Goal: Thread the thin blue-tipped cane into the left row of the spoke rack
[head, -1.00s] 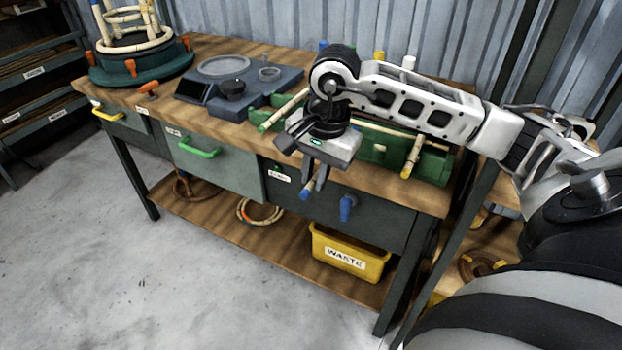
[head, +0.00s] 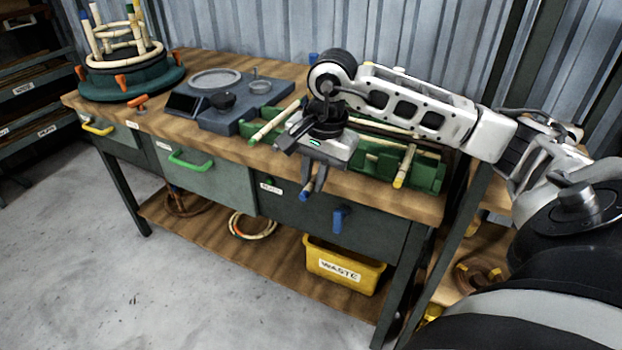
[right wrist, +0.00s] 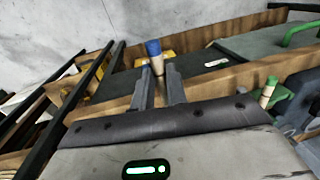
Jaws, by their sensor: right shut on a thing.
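My right gripper (head: 313,181) hangs over the front edge of the workbench, fingers pointing down. It is shut on the thin blue-tipped cane (right wrist: 153,50); the blue end shows between the fingers in the right wrist view and below them in the head view (head: 305,196). The rest of the cane is hidden behind the gripper. The green rack (head: 427,175), which I take to be the spoke rack, lies on the bench behind and right of the gripper. A green-tipped cane (head: 270,127) and a yellow-tipped cane (head: 404,166) lie across it. My arm hides its middle. My left gripper is out of view.
A grey device (head: 225,110) with a round plate stands left of the rack. A round teal base (head: 130,82) with upright canes is at the far left. A yellow waste bin (head: 342,269) sits on the lower shelf. Drawers with coloured handles front the bench.

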